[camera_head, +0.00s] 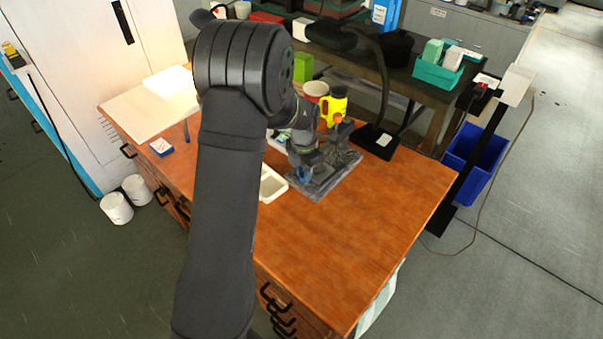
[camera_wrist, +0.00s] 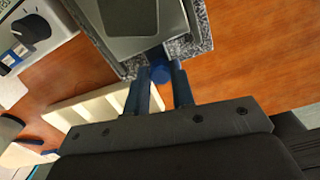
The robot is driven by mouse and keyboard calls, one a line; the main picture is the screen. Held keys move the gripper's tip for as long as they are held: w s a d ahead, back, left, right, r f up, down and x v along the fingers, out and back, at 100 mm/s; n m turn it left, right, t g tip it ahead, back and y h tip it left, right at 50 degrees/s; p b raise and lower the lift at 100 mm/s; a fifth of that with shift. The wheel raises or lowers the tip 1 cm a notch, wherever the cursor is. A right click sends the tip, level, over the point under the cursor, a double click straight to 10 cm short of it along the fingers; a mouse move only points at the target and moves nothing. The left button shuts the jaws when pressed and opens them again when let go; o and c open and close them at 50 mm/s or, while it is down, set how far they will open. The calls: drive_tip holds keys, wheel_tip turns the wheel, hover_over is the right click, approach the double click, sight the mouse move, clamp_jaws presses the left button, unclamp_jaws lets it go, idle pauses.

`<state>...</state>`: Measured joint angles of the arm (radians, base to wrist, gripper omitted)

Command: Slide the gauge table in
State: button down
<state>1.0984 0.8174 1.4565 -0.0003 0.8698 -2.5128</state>
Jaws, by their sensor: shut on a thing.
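The gauge stand has a speckled grey granite base (camera_head: 345,165) on the orange-brown wooden bench, and this base also shows in the wrist view (camera_wrist: 202,28). The grey gauge table (camera_wrist: 145,44) lies between the base's edges at the top of the wrist view. A round blue knob (camera_wrist: 161,74) is at its near end. My gripper (camera_wrist: 164,82) has its two fingers shut on the knob, one on each side. In the head view my gripper (camera_head: 305,174) is at the base's front-left corner, and my wrist hides much of the gauge table.
A white tray (camera_head: 271,185) lies close left of the base. A blue-and-white box (camera_head: 161,147) lies further left. The bench front and right are clear.

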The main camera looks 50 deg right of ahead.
drive_tip(key=d, duration=0.8)
drive_tip(key=shift+d, duration=0.55)
drive_tip(key=shift+r, duration=0.1)
drive_tip(key=c, duration=1.2)
unclamp_jaws()
drive_tip(key=shift+c, duration=0.2)
wheel_tip(320, 180, up, 17)
drive_tip(key=shift+r, duration=0.15)
wheel_tip(320, 180, down, 18)
drive_tip(key=shift+r, duration=0.25)
